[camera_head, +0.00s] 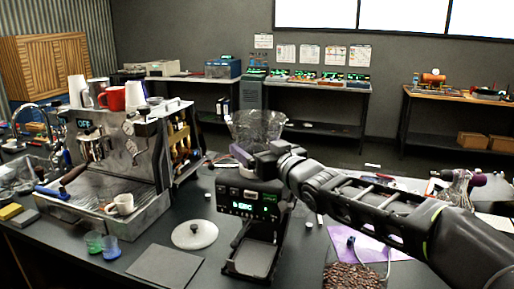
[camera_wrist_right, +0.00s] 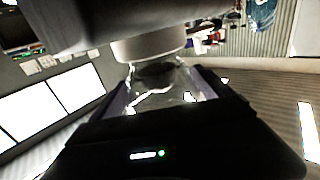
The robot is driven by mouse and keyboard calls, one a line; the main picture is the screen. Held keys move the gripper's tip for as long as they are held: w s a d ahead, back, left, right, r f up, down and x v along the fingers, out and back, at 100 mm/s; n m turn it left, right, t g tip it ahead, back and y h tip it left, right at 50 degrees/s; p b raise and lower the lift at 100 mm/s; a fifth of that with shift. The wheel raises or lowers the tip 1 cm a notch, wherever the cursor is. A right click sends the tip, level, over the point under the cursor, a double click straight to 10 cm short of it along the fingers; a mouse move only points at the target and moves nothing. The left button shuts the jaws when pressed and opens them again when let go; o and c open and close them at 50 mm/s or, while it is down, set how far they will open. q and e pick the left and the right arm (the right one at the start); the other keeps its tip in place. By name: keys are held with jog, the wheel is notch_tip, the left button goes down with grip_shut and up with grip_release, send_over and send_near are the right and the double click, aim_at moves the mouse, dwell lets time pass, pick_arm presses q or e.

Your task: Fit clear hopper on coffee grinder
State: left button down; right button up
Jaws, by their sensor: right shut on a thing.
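The clear hopper (camera_head: 257,128) is a flared, see-through funnel above the coffee grinder (camera_head: 250,205), a black machine with a lit green display. My right gripper (camera_head: 262,160) comes in from the right and is shut on the hopper's lower part, just over the grinder's top. The gripper hides the joint there, so I cannot tell whether hopper and grinder touch. In the right wrist view, clear hopper material (camera_wrist_right: 165,85) shows between the fingers, close to a pale round collar (camera_wrist_right: 150,45). My left gripper is in neither view.
A white round lid (camera_head: 195,235) lies on the table left of the grinder. An espresso machine (camera_head: 115,150) with cups stands further left. A dark mat (camera_head: 165,268) lies in front. Coffee beans (camera_head: 352,277) and a purple sheet (camera_head: 385,245) are at right.

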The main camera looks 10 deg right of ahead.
jog(key=shift+f+b, duration=0.35)
jog(key=shift+f, duration=0.05)
dwell(0.4)
jog(key=o, duration=1.8)
jog(key=shift+c, duration=0.2)
jog(key=shift+f, duration=0.1)
jog(key=v, duration=0.8)
